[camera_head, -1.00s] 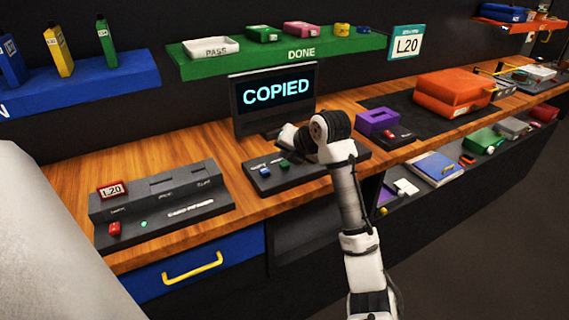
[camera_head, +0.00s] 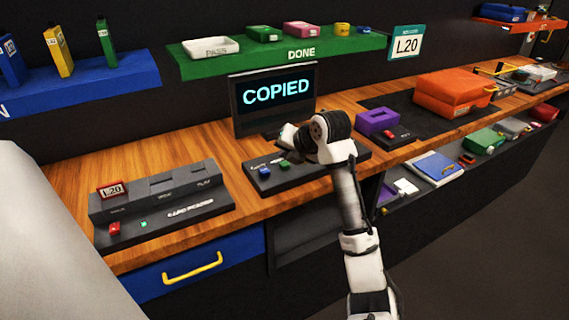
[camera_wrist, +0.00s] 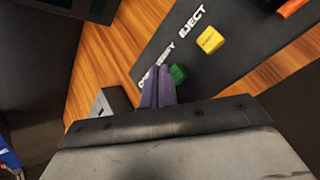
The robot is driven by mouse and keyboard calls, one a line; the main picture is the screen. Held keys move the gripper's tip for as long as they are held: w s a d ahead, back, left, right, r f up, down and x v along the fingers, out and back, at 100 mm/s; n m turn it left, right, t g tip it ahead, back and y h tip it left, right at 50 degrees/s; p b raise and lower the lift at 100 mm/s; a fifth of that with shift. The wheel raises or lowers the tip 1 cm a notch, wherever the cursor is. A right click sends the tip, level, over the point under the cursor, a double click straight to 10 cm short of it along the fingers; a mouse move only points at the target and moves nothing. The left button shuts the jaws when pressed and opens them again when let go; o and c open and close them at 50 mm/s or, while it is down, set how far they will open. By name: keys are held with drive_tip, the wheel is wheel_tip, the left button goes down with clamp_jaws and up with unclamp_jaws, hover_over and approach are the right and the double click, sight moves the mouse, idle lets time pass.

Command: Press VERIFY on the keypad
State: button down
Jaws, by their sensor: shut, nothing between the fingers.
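The dark keypad (camera_head: 310,172) lies on the wooden bench in front of the screen. In the wrist view the keypad's dark top (camera_wrist: 225,50) carries a green button (camera_wrist: 178,74) beside the partly covered VERIFY label, and a yellow button (camera_wrist: 210,40) beside EJECT. A blue button (camera_head: 265,171) and the green button (camera_head: 284,163) show in the head view. My gripper (camera_wrist: 154,72) is shut and empty. Its fingertips appear just left of the green button and overlap the labels; I cannot tell whether they touch. The blue button is hidden in the wrist view.
The screen (camera_head: 274,95) reads COPIED and stands close behind the keypad. A grey slotted console (camera_head: 160,205) is at the left, and a purple block (camera_head: 377,122) and orange case (camera_head: 452,92) are at the right. Bare wood lies between console and keypad.

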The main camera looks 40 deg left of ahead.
drive_tip(key=shift+f, duration=0.2)
drive_tip(key=shift+f+b, duration=0.25)
drive_tip(key=shift+b, duration=0.1)
drive_tip(key=shift+f+b, duration=0.4)
drive_tip(key=shift+f, duration=0.15)
idle(0.5)
idle(0.3)
drive_tip(key=shift+r+p, duration=0.6)
drive_tip(key=shift+r, duration=0.4)
wheel_tip(320, 180, up, 5)
drive_tip(key=p, duration=0.3)
idle(0.7)
